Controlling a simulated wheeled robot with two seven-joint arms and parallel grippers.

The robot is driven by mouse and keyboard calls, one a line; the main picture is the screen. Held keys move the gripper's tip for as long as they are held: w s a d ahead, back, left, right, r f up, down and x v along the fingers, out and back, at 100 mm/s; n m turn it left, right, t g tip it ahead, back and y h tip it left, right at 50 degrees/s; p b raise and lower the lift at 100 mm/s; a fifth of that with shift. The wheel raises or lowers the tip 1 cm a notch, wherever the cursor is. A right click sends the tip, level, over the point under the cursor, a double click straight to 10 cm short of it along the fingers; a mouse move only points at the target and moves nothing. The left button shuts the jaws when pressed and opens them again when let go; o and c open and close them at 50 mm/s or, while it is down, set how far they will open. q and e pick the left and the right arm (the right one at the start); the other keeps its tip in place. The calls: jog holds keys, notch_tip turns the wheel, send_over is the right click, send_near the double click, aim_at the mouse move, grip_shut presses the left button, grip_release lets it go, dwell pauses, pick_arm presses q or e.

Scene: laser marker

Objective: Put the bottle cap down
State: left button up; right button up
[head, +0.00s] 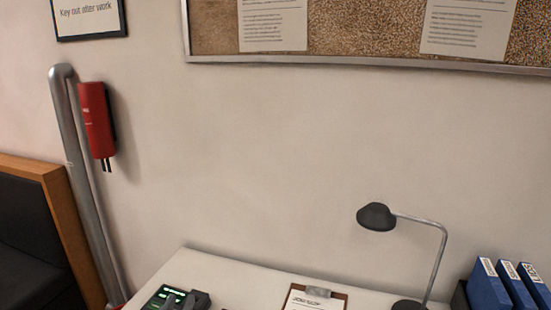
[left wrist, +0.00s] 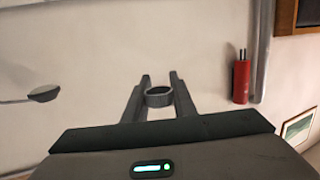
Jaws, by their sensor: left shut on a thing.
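The bottle cap (left wrist: 159,90) shows in the left wrist view as a small, dark grey, ring-like piece. My left gripper (left wrist: 160,98) is shut on it, with one finger on each side near the tips. Behind the cap in that view is the plain wall. In the head view the cap cannot be made out. My right gripper is in neither view.
A pale table (head: 235,283) runs along the bottom of the head view. On it are a dark device with green lit parts (head: 158,297), a clipboard (head: 315,299), a black desk lamp (head: 377,217) and blue binders (head: 488,287). A red canister (head: 97,119) hangs by a grey pipe.

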pick_arm(q)
jog(key=shift+d, duration=0.1)
dwell(0.3)
jog(key=d+m+g+h, duration=0.8)
jog(key=d+m+h, duration=0.4)
jog(key=d, duration=0.6)
jog(key=shift+s+r+m+g+h, duration=0.15)
jog(key=shift+r+m+g+h, duration=0.2)
jog(key=shift+h, duration=0.85)
